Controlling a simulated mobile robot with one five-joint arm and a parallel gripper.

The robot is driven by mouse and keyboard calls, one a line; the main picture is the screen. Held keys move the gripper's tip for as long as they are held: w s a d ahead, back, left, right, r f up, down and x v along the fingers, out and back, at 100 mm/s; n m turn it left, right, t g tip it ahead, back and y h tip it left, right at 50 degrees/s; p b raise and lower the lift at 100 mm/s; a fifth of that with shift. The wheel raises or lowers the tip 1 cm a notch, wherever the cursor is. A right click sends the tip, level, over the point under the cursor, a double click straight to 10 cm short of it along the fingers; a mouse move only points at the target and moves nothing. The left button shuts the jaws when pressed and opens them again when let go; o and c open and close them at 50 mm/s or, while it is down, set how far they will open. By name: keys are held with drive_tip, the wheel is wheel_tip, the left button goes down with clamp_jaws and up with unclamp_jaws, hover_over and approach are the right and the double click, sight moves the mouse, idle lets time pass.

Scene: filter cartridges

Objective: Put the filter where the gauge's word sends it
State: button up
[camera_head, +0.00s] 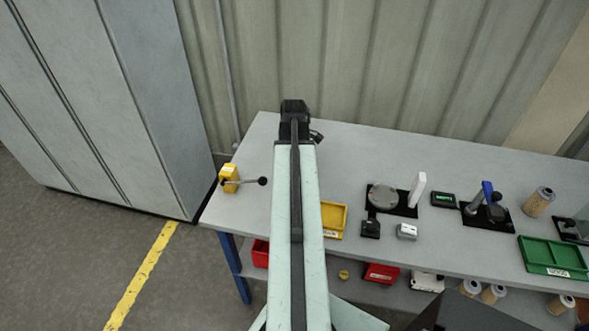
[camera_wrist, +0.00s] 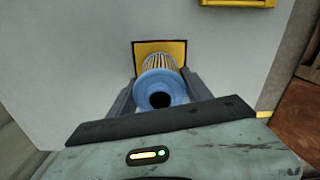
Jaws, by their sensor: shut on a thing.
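My gripper (camera_wrist: 160,82) is shut on a filter (camera_wrist: 158,87) with a blue end cap, a dark centre hole and a pale pleated body. In the wrist view a yellow patch with a dark border (camera_wrist: 141,48) lies beyond the filter; I cannot tell whether they touch. In the head view my arm hides the fingers and the held filter. A small black gauge (camera_head: 443,199) shows green lettering too small to read. A yellow tray (camera_head: 341,206) and a green tray (camera_head: 535,241) stand on the bench, their labels unreadable.
On the grey bench (camera_head: 240,147) are a yellow box with a lever (camera_head: 229,178), a round-plate fixture (camera_head: 383,197), a blue-handled fixture (camera_head: 487,188) and another filter (camera_head: 538,201). Red bins (camera_head: 381,273) and more filters sit below. The back wall is close behind.

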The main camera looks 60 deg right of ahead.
drive_tip(key=shift+f+b, duration=0.55)
idle(0.8)
drive_tip(key=o, duration=1.5)
drive_tip(key=o, duration=0.4)
drive_tip(key=shift+r, duration=0.1)
drive_tip(key=shift+r+p, duration=0.95)
drive_tip(key=shift+p, duration=0.1)
